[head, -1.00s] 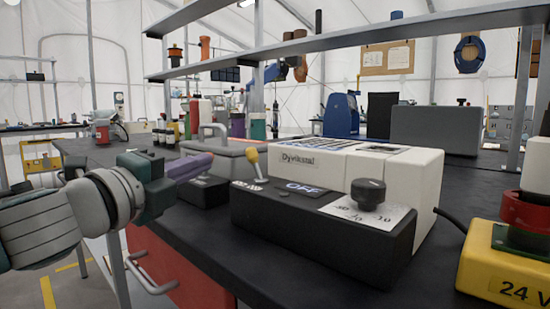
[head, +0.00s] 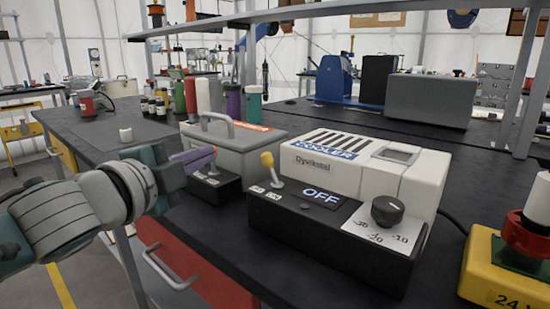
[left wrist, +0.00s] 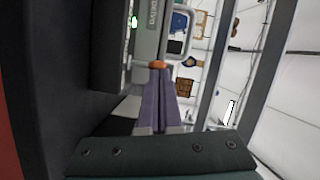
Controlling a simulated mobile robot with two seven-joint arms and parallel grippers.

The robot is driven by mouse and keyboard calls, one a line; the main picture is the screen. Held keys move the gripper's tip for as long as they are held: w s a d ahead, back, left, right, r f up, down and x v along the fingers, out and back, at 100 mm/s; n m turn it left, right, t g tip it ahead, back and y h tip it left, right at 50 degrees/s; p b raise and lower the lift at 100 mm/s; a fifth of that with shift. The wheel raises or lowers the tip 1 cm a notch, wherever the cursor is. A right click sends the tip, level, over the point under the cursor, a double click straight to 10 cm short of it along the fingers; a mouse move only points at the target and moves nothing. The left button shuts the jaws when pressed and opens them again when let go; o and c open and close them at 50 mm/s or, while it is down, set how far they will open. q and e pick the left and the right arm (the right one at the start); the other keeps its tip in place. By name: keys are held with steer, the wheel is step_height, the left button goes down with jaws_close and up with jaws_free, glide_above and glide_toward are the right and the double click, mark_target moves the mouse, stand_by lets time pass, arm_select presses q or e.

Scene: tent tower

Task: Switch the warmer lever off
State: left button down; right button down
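The warmer looks to be the grey box with a top handle (head: 246,145) and an orange label, left of the cooler. Its black control box (head: 218,188) stands in front, with a small lever (head: 213,170) partly hidden by my gripper. My left gripper (head: 212,153) has purple fingers that reach in from the left to the top of this lever. In the left wrist view the fingers (left wrist: 160,72) lie close together, with an orange knob (left wrist: 157,64) right at their tips. I cannot tell if they touch it. A small green display (left wrist: 134,21) shows there. My right gripper is out of view.
The white cooler (head: 420,185) stands to the right; its black panel has a yellow lever (head: 268,163), a dial (head: 387,210) and a display reading OFF. A yellow box (head: 485,275) is at the right edge. Bottles stand behind the warmer. A shelf (head: 300,13) runs overhead.

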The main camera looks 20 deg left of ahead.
arm_select(q)
steer(key=shift+w+a+r+n+p, duration=0.1)
steer(key=shift+a+r+n+p, duration=0.05)
steer(key=shift+n+p, duration=0.3)
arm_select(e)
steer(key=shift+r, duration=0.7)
arm_select(q)
steer(key=shift+w+a+n+g+p, duration=0.1)
steer(key=shift+a+n+g+p, duration=0.25)
steer(key=shift+n+p, duration=0.3)
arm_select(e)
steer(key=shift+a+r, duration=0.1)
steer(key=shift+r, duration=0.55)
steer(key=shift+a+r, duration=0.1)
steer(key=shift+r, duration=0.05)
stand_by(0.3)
arm_select(q)
steer(key=shift+r, duration=0.1)
